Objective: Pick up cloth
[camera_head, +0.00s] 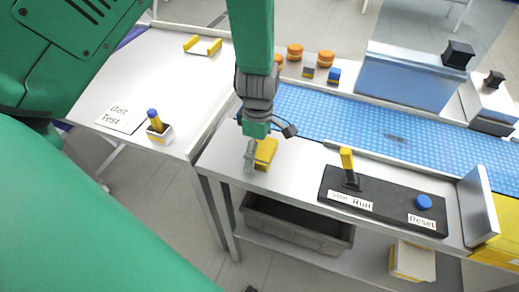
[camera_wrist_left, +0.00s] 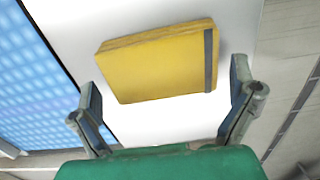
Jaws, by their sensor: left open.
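The cloth is a folded yellow pad (camera_head: 266,153) with a grey stripe near one end, lying on the grey-white table beside the blue belt. In the left wrist view the cloth (camera_wrist_left: 158,62) lies ahead of the fingertips, between their lines. My left gripper (camera_head: 255,148) is over the table at the cloth, pointing down. In the left wrist view my left gripper (camera_wrist_left: 165,105) is open, with a finger on each side and nothing between them. The gripper partly hides the cloth in the head view. My right gripper is not in view.
A blue conveyor belt (camera_head: 370,118) runs behind the cloth. A black control panel (camera_head: 385,200) with a yellow lever (camera_head: 347,160) and blue button (camera_head: 424,202) is to the right. A small holder (camera_head: 160,134) stands on the left table. A grey bin (camera_head: 295,225) sits below.

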